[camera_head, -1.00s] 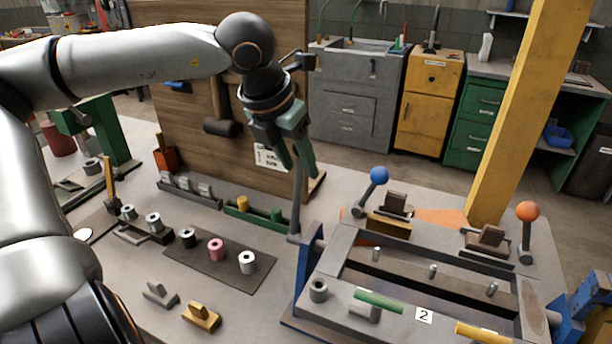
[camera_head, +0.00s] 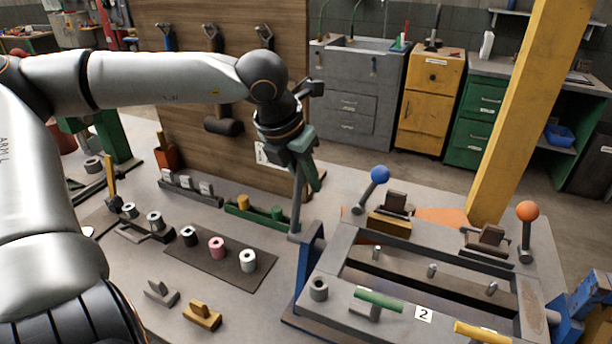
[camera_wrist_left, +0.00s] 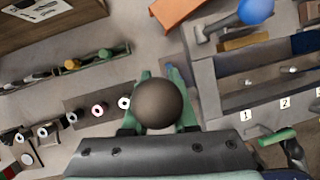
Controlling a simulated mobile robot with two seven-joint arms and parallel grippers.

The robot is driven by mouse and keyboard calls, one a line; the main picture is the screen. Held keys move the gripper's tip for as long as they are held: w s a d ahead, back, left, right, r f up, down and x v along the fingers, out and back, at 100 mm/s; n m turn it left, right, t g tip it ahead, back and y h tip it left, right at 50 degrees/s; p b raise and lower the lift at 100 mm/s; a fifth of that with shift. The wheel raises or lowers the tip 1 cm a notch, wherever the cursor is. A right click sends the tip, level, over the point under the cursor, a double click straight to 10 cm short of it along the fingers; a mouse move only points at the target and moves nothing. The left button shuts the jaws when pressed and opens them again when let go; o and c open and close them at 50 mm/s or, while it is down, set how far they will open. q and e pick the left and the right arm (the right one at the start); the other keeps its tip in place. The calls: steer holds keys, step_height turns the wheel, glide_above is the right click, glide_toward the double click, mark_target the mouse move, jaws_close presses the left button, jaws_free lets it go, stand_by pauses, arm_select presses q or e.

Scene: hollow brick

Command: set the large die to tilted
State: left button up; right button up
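The large grey frame on blue supports (camera_head: 385,276) stands at the right of the table; I take it as the large die, but no label confirms this. It looks level. A grey upright lever (camera_head: 297,205) rises at its left side. A dark round knob (camera_wrist_left: 160,104) fills the middle of the left wrist view. My left gripper (camera_head: 308,178) points down at the lever's top. Its green fingers (camera_wrist_left: 160,78) lie either side of the knob, apart; contact is hidden by the knob. My right gripper is in neither view.
A blue-knobbed lever (camera_head: 379,175) and an orange-knobbed lever (camera_head: 527,211) stand on the frame's back. A dark mat (camera_head: 225,264) holds several rings. A wooden tool board (camera_head: 230,100) stands behind my arm. The table strip between mat and frame is clear.

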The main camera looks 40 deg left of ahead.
arm_select(q)
jaws_close()
steer(key=shift+r, duration=0.1)
